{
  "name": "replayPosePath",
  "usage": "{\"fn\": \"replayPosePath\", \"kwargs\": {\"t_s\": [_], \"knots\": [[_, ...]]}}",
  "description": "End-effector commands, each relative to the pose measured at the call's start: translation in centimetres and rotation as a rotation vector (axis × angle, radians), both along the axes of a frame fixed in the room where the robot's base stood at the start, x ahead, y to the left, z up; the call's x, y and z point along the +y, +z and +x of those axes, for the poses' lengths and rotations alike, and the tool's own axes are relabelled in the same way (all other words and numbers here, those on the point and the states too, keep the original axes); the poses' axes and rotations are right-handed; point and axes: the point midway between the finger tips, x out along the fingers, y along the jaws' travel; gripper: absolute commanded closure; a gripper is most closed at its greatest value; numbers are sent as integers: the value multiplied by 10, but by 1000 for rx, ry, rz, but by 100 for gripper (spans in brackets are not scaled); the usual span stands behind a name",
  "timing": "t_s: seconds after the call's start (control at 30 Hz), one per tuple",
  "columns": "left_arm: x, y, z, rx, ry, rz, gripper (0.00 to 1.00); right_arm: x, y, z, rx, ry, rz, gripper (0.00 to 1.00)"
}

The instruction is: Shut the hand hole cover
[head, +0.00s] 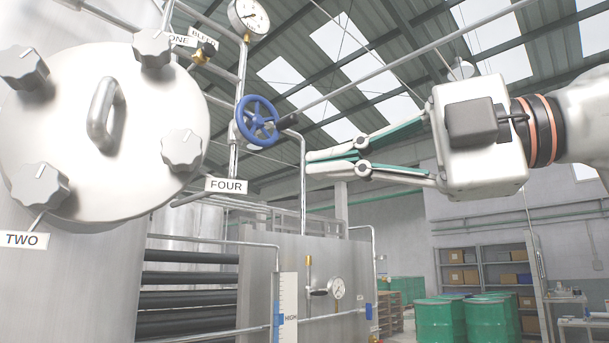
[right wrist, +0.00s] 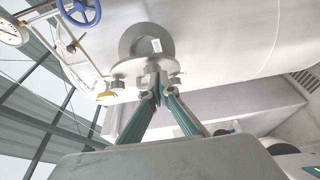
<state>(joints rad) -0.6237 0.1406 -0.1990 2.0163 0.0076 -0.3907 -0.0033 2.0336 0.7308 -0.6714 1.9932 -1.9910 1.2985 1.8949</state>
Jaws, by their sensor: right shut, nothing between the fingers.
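The round metal hand hole cover (head: 75,130) fills the upper left of the head view, with a bar handle (head: 104,110) and several star knobs (head: 182,151) around its rim. In the right wrist view the cover (right wrist: 146,66) shows nearly edge-on beyond my fingertips. A dark round ring (right wrist: 130,40) on the tank wall shows behind it, and the cover looks apart from the wall. My right gripper (head: 308,162) is shut and empty, to the right of the cover and pointing left. It also shows in the right wrist view (right wrist: 156,84). My left gripper is out of view.
A blue handwheel valve (head: 257,121), a pressure gauge (head: 248,16) and pipes stand between the cover and my right gripper in the picture. Tags mark the knobs, such as FOUR (head: 226,186). Green drums (head: 440,320) and shelves (head: 485,267) are far back.

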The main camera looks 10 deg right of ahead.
Motion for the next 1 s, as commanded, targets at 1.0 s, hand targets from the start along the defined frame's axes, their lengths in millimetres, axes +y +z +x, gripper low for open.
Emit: {"fn": "replayPosePath", "kwargs": {"t_s": [1.0], "knots": [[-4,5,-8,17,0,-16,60,81,0,92,-1,3,-1,100]]}}
